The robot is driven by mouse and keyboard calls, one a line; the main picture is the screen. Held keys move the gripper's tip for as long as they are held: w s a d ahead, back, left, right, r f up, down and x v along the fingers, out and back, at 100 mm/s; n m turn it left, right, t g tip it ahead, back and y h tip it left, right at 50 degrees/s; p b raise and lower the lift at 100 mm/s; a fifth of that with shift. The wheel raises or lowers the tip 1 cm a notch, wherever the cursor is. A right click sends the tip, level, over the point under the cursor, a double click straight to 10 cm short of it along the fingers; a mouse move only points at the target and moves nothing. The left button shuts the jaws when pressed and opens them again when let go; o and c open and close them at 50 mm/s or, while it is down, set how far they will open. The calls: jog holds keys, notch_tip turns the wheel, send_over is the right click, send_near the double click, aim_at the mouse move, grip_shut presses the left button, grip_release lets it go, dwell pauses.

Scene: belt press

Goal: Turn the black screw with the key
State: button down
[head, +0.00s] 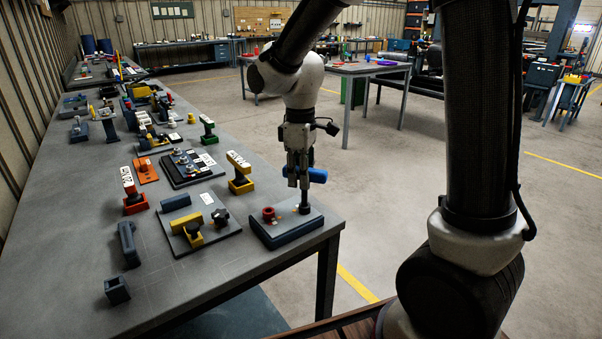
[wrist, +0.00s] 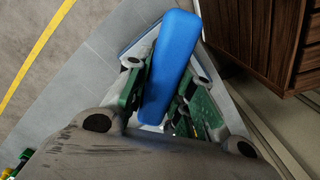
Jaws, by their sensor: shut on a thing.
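My gripper (head: 304,181) points down over the front right corner of the bench and is shut on the key's blue handle (head: 318,175). In the wrist view the blue handle (wrist: 170,68) lies between the two fingers (wrist: 158,92). A dark shaft runs down below the fingers to the black screw (head: 304,208) on the right of a grey plate (head: 287,227). The key's tip and the black screw overlap in the head view, so I cannot tell how fully they are engaged. A red screw (head: 268,214) stands on the same plate, to the left.
To the left a grey board (head: 198,238) carries a yellow piece and a black star knob (head: 220,217). A yellow-based lever (head: 240,172) stands behind. Several other fixtures line the bench (head: 190,290). The floor right of the bench is clear.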

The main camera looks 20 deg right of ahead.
jog(key=shift+f, duration=0.6)
jog(key=shift+w+d+m, duration=0.1)
jog(key=shift+d+m, duration=0.05)
jog(key=shift+m, duration=1.95)
jog(key=shift+r, duration=3.25)
